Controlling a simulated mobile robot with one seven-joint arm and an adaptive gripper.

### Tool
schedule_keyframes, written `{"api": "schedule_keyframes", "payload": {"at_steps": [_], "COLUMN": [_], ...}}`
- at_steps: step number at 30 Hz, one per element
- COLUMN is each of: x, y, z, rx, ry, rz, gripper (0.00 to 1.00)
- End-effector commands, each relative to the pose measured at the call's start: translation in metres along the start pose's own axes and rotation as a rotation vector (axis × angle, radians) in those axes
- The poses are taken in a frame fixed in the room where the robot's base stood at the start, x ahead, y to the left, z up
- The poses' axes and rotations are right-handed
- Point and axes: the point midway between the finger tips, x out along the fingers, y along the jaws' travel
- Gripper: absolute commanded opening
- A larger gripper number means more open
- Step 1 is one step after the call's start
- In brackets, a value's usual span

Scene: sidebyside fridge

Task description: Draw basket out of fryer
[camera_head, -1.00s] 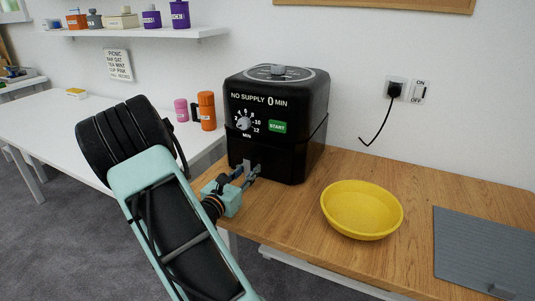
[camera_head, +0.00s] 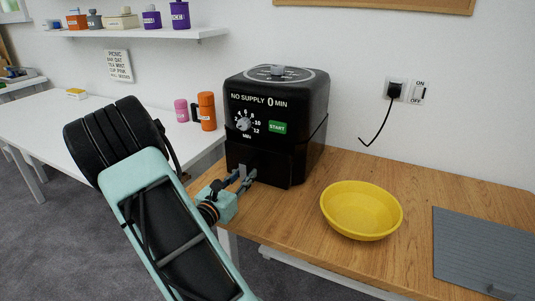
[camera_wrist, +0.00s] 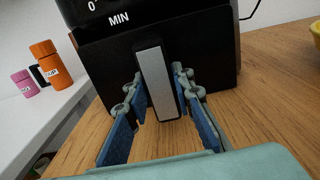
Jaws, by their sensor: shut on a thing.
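The black fryer (camera_head: 280,105) stands on the wooden table, its front panel showing a dial, a green START button and "NO SUPPLY 0 MIN". The black basket (camera_head: 268,165) is its lower front part and sticks out a little from the body above. Its upright grey handle (camera_wrist: 158,85) shows in the middle of the wrist view. My gripper (camera_head: 244,180) is shut on the handle, with one finger on each side of it. The fingers partly cover the handle in the head view. The inside of the basket is hidden.
A yellow bowl (camera_head: 362,209) stands right of the fryer, and a grey mat (camera_head: 485,250) lies farther right. An orange bottle (camera_head: 207,111) and a pink one (camera_head: 181,110) stand on the white table. A black plug (camera_head: 394,90) with a loose cord is on the wall.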

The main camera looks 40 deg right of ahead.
Motion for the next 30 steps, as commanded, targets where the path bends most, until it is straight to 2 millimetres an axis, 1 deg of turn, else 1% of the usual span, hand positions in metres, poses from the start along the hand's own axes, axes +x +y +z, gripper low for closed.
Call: {"api": "schedule_keyframes", "payload": {"at_steps": [30], "x": [-0.039], "y": [0.001], "z": [-0.002], "rx": [-0.003], "ry": [0.006], "rz": [0.004], "gripper": [0.0]}}
